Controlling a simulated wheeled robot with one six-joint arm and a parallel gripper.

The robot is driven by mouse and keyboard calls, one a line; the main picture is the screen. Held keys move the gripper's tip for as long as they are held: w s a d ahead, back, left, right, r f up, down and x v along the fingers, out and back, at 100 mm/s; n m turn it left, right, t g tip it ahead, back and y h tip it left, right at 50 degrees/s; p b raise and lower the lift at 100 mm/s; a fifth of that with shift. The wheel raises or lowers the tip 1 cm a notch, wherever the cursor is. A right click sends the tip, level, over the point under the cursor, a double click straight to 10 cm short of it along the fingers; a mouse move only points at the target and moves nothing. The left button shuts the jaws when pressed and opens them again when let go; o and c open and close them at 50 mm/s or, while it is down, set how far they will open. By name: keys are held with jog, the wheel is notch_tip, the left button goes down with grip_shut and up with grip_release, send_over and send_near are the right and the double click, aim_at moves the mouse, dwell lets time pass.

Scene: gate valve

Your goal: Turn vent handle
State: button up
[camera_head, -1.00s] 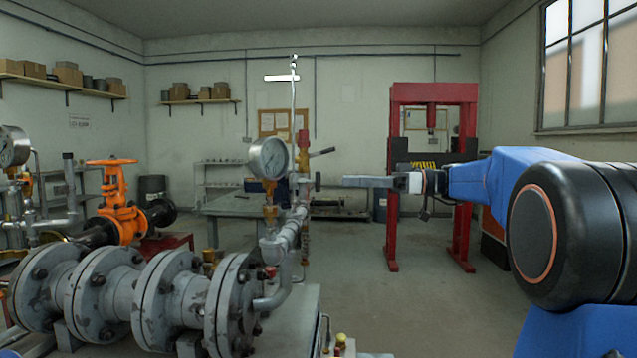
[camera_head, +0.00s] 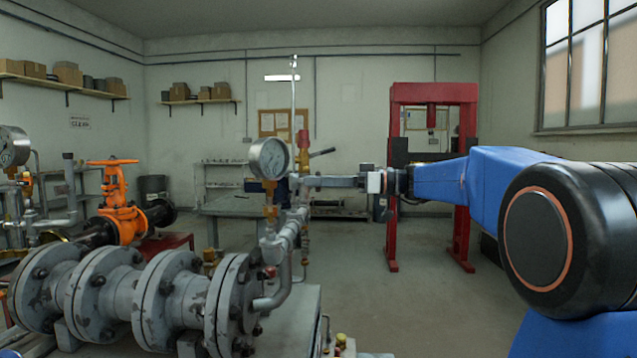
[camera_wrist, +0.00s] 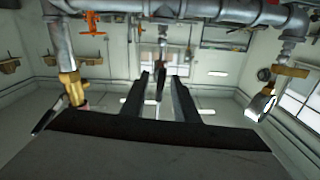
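The vent handle (camera_wrist: 161,82) is a slim dark lever hanging from a small fitting on the pipe in the wrist view. My gripper (camera_wrist: 161,94) is open, with its two dark fingers on either side of the lever and a visible gap between them. I cannot tell how deep the lever sits between the fingers. In the head view my gripper (camera_head: 314,182) reaches level from the right to the vertical pipe stack, and its fingers hide the small handle there.
A pressure gauge (camera_head: 270,158) stands left of the fingers. A brass valve with a red cap (camera_head: 303,142) and a black lever (camera_head: 322,152) rises just above them. Flanged grey pipe (camera_head: 160,300) fills the lower left. A red press frame (camera_head: 393,220) stands behind.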

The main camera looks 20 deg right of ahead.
grip_shut()
jog(key=shift+m, duration=0.5)
jog(key=m, duration=0.7)
jog(key=shift+w+m, duration=0.1)
jog(key=shift+m, duration=0.2)
jog(key=m, duration=0.4)
jog(key=shift+f, duration=0.1)
jog(key=shift+m, duration=2.2)
